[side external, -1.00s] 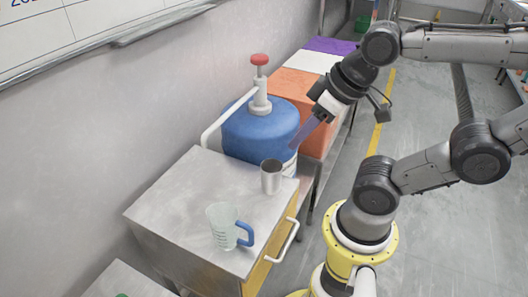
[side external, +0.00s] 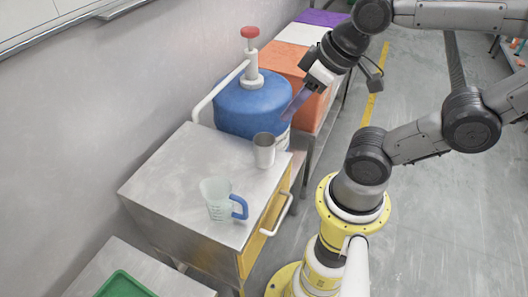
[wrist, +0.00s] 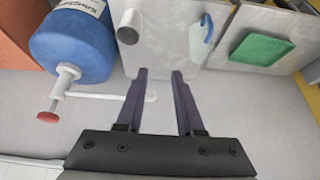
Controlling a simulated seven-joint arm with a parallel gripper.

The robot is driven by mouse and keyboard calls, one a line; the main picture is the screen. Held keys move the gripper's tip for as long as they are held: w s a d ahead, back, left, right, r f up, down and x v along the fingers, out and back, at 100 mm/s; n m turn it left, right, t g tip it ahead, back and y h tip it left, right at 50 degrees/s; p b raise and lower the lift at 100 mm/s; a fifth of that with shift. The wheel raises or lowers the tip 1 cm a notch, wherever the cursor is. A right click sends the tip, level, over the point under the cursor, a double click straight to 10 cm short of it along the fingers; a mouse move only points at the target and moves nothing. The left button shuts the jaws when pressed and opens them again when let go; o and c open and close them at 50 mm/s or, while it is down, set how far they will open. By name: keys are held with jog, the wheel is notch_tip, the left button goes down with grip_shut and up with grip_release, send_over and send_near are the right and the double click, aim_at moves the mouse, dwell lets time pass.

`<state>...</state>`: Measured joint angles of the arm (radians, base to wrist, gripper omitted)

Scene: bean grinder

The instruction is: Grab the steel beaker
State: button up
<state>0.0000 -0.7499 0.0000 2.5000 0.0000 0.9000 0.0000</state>
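The steel beaker (side external: 264,150) stands upright on the metal cabinet top (side external: 175,180), near its far right corner. In the wrist view the beaker (wrist: 128,27) shows at the top, just beyond the left fingertip. My gripper (side external: 290,115) is above the cabinet's far right end, up and to the right of the beaker in the side view. In the wrist view my gripper (wrist: 158,73) has its two purple fingers apart with nothing held between them.
A blue drum (side external: 252,103) with a red-topped pump (side external: 250,50) stands close behind the beaker. A clear measuring cup with a blue handle (side external: 240,207) is nearer on the cabinet top. A green tray (side external: 125,284) lies on a lower surface in front. The cabinet's left half is bare.

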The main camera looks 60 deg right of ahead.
jog(key=o, duration=1)
